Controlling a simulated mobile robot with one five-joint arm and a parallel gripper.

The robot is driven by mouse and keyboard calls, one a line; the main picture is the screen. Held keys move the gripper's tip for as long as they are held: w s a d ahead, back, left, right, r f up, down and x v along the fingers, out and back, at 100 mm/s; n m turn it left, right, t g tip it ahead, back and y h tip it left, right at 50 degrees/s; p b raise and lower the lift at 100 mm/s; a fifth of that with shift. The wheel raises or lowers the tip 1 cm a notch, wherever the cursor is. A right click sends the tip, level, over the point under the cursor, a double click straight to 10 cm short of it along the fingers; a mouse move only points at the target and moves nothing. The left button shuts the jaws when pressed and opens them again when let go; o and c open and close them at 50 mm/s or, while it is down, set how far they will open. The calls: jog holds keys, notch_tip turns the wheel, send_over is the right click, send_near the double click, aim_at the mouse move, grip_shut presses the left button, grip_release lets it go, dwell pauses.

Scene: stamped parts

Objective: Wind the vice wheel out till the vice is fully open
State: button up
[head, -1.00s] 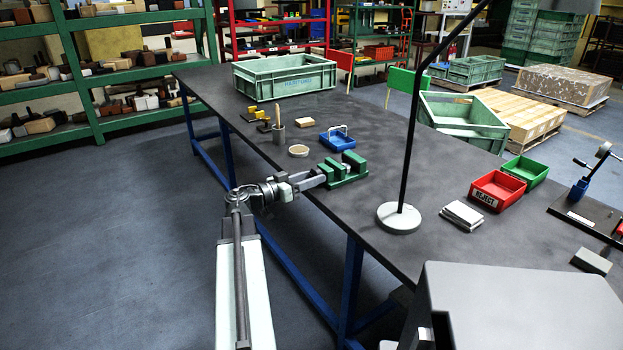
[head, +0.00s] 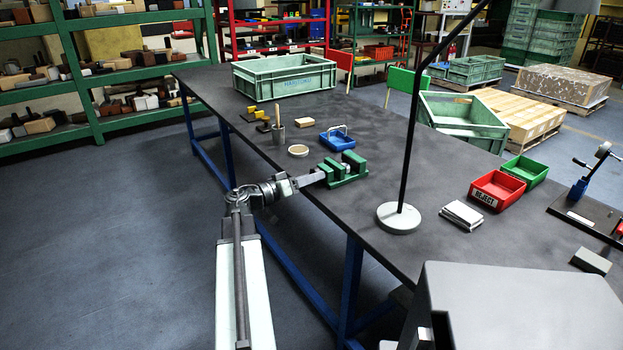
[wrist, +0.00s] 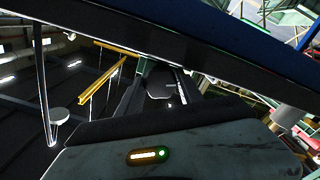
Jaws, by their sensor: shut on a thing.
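The green vice (head: 347,172) stands at the near long edge of the dark workbench, with a visible gap between its jaw blocks. My gripper (head: 317,178) reaches in from the left at the vice's front end, just over the bench edge. It is shut on the vice wheel, which my gripper hides in the head view. In the wrist view my gripper's dark fingers (wrist: 160,95) lie on both sides of a small grey piece, probably part of the wheel. That view is strongly tilted and dark, so the wheel's outline is unclear.
A black lamp post on a white base (head: 398,217) stands right of the vice. The floor left of the bench is clear.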

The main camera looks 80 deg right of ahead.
jog(key=o, duration=1.4)
